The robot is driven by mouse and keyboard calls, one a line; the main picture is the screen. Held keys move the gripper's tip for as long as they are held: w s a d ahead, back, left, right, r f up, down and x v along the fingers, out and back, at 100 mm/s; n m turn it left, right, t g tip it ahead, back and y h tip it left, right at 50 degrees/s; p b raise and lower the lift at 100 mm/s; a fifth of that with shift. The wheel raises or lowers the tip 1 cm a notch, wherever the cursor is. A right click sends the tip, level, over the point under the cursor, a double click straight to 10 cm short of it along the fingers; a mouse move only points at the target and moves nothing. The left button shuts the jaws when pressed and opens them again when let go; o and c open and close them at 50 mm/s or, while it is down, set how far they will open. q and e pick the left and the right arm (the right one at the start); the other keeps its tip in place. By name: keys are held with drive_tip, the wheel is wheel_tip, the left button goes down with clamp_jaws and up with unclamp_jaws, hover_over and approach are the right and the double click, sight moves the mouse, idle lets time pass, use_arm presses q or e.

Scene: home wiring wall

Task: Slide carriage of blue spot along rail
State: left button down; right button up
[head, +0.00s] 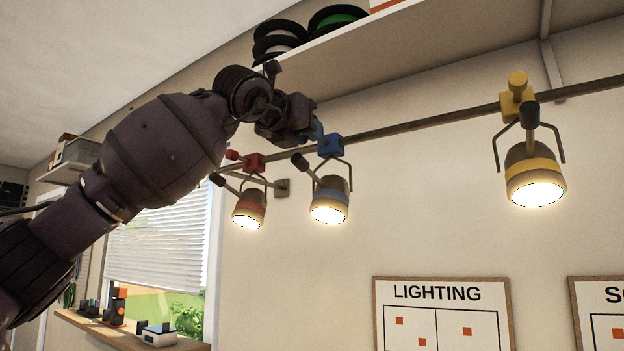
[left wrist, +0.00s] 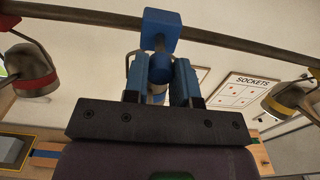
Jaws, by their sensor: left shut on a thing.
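The blue spot (head: 329,202) hangs lit from its blue carriage (head: 330,145) on the dark rail (head: 430,121). My left gripper (head: 314,129) reaches up to the blue carriage from the left. In the left wrist view the blue carriage (left wrist: 160,30) sits on the rail (left wrist: 85,15), and the gripper's blue-padded fingers (left wrist: 160,75) are shut on the round blue knob (left wrist: 158,66) below it. The spot's lamp is mostly hidden behind the fingers there. My right gripper is not in view.
The red spot (head: 249,210) hangs close on the left of the blue one, with its red carriage (head: 254,162) on the rail. The yellow spot (head: 533,178) hangs well to the right. The rail between blue and yellow is clear. A shelf (head: 420,45) with spools runs above.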

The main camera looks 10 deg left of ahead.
use_arm(q)
drive_tip(key=s+d+b, duration=0.2)
drive_tip(key=s+d, duration=0.2)
drive_tip(key=d, duration=0.7)
drive_tip(key=shift+s+d+b, duration=0.15)
drive_tip(key=shift+d+b, duration=0.1)
drive_tip(key=shift+b, duration=0.1)
drive_tip(key=c, duration=0.8)
unclamp_jaws()
drive_tip(key=shift+d, duration=0.15)
drive_tip(key=shift+c, duration=0.2)
idle(1.2)
